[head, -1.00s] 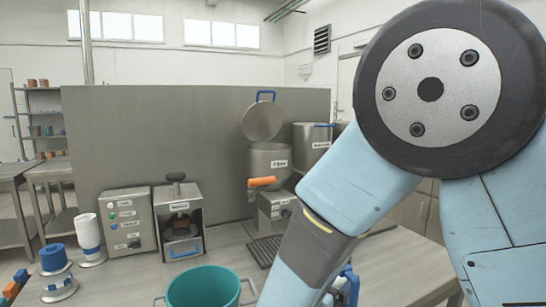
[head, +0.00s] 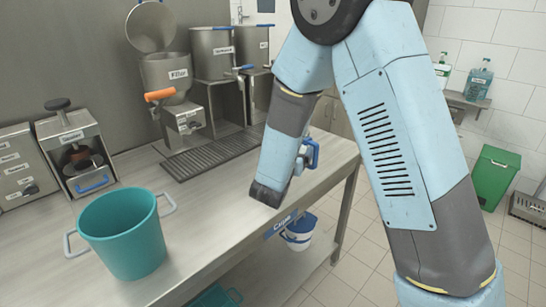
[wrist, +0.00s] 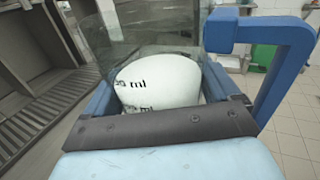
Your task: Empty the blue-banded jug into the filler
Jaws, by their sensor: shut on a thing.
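The filler (head: 168,76) is a steel hopper labelled "Filler" with a raised round lid and an orange handle, at the back left of centre in the head view. The jug shows in the wrist view (wrist: 162,82), with a clear rim, white inside, black "ml" marks and blue parts around it. A blue handle (wrist: 262,45) rises at its right. My gripper (wrist: 165,125) is shut on the jug. In the head view my arm hides most of the jug; only a bit of blue (head: 312,153) shows, right of and nearer than the filler. The fingertips are hidden.
A teal tub (head: 125,240) stands on the steel bench at front left. A steel press (head: 75,150) is behind it. A slatted drip grate (head: 210,155) lies before the filler. More steel pots (head: 213,52) stand right of the filler. A white bucket (head: 300,232) is below the bench.

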